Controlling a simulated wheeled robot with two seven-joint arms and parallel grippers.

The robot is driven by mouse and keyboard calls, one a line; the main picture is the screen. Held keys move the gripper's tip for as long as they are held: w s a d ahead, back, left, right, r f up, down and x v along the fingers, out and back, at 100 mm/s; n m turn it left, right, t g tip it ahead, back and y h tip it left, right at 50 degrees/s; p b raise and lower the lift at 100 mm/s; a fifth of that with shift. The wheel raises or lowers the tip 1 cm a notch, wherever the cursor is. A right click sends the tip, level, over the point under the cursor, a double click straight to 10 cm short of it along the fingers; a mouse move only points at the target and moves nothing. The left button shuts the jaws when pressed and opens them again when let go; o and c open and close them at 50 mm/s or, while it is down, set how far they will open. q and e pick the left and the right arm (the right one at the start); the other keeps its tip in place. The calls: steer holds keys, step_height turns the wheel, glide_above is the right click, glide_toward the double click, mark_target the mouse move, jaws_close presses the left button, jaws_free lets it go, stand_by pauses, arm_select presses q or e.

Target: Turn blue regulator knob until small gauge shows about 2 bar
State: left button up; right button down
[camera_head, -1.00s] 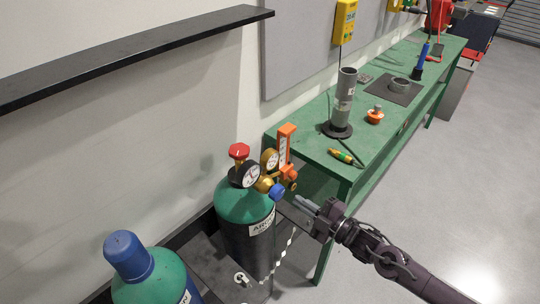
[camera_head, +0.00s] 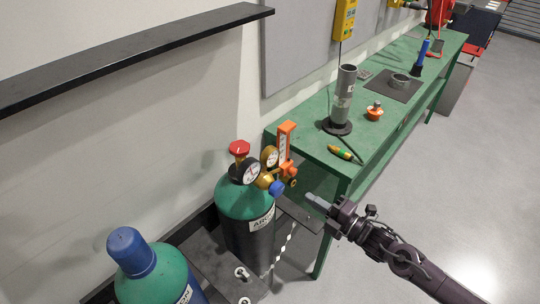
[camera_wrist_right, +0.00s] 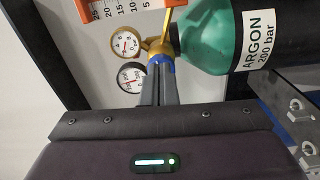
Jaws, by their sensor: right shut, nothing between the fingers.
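The blue regulator knob (camera_head: 277,188) sits on the brass regulator atop the green and black argon cylinder (camera_head: 248,205). My right gripper (camera_head: 311,198) is shut and empty, its fingertips pointing at the knob with a gap between in the head view. In the right wrist view the shut fingers (camera_wrist_right: 158,82) cover much of the knob (camera_wrist_right: 158,49). A brass-rimmed gauge (camera_wrist_right: 125,43) and a black-rimmed gauge (camera_wrist_right: 131,77) show there; they also show in the head view, brass-rimmed (camera_head: 269,157) and black-rimmed (camera_head: 245,172). The needle readings are too small to tell. My left gripper is not in view.
An orange flowmeter (camera_head: 285,147) and a red valve handle (camera_head: 239,148) stand close to the knob. The green workbench (camera_head: 320,150) is just behind, with its corner near my gripper. A second, blue-capped cylinder (camera_head: 131,252) stands at front left. Floor at right is clear.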

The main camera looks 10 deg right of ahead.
steer(key=b+x, duration=0.3)
steer(key=x, duration=0.4)
steer(key=shift+n, duration=0.4)
steer(key=shift+s+a+r, duration=0.1)
steer(key=shift+s+a, duration=0.15)
stand_by(0.6)
steer(key=shift+b, duration=0.45)
steer(key=p+v, duration=0.2)
steer(key=v, duration=0.4)
steer(key=shift+w+d+r, duration=0.15)
steer(key=shift+w+d, duration=0.1)
steer(key=shift+d, duration=0.1)
stand_by(0.3)
